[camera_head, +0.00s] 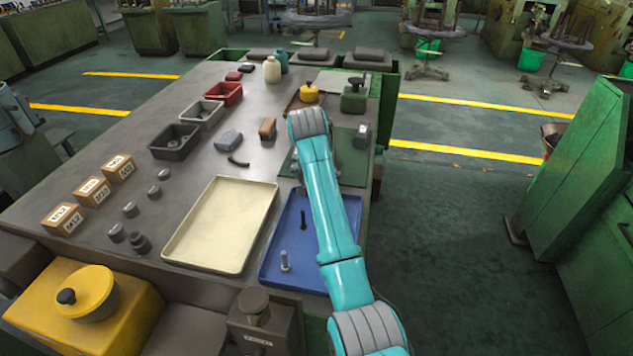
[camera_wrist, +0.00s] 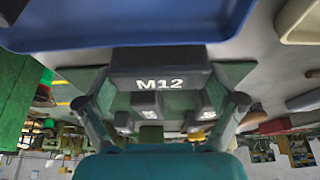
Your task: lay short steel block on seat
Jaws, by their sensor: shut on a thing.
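In the wrist view a green plate (camera_wrist: 238,72) shows around the block. Two smaller dark blocks with white marks, one left (camera_wrist: 147,103) and one right (camera_wrist: 208,102), show beyond the held block. I cannot tell which part is the seat, or whether the held block touches anything below. In the head view my arm hides the gripper and much of the green plate (camera_head: 288,165) and its dark fixture (camera_head: 350,165).
A blue tray (camera_head: 275,262) with two bolt-like parts and a cream tray (camera_head: 190,250) lie nearer on the bench. Grey bins, a red bin (camera_head: 224,92), several marked wooden boxes and steel cylinders stand left. A yellow-knobbed part (camera_head: 309,93) stands beyond my arm.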

